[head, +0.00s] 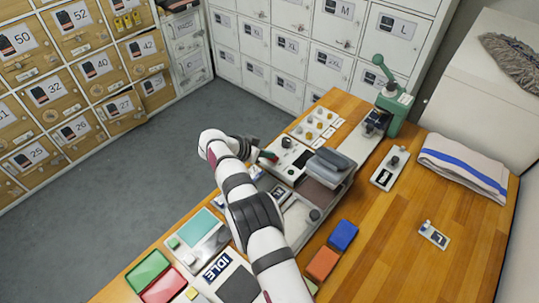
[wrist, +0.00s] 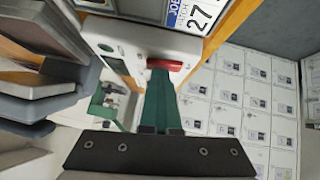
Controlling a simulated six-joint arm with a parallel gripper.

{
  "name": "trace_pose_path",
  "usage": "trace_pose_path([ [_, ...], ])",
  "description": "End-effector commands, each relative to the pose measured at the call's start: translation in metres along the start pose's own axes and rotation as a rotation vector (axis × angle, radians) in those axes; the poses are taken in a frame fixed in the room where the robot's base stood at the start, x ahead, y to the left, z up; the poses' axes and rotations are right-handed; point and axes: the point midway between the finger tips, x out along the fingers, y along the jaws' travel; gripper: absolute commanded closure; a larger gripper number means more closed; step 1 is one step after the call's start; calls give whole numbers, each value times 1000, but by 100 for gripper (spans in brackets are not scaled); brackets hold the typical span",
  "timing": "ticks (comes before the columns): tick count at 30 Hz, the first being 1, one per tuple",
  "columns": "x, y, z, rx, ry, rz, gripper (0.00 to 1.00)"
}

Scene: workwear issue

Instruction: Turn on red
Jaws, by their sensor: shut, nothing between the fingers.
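My gripper (head: 267,156) is shut and empty over the grey-white device (head: 288,150) on the wooden bench. In the wrist view its green fingers (wrist: 163,85) are together and point at a small red bar-shaped part (wrist: 165,64) on the white face of the device. The fingertips are right at the red part; I cannot tell whether they touch it. In the head view my arm and gripper hide the red part. A separate red panel (head: 162,285) lies beside a green panel (head: 147,268) at the bench's front left.
A green hand press (head: 396,106) stands at the bench's back. Blue (head: 343,235) and orange (head: 322,262) blocks lie right of my arm. A folded towel (head: 465,165) is at the right. A sign reading 27 (wrist: 195,12) is beside the device. Bench on the right is mostly clear.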

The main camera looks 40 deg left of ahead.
Motion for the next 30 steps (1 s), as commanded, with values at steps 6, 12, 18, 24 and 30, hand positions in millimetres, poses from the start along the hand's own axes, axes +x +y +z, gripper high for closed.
trace_pose_path([
  [6,-2,-3,0,0,-1,-1,100],
  [12,-3,-3,-2,1,-1,-1,100],
  [18,-26,-3,-25,3,0,-4,100],
  [24,-75,-4,-30,-1,0,-5,100],
  [30,-114,-3,-29,-1,0,-3,100],
])
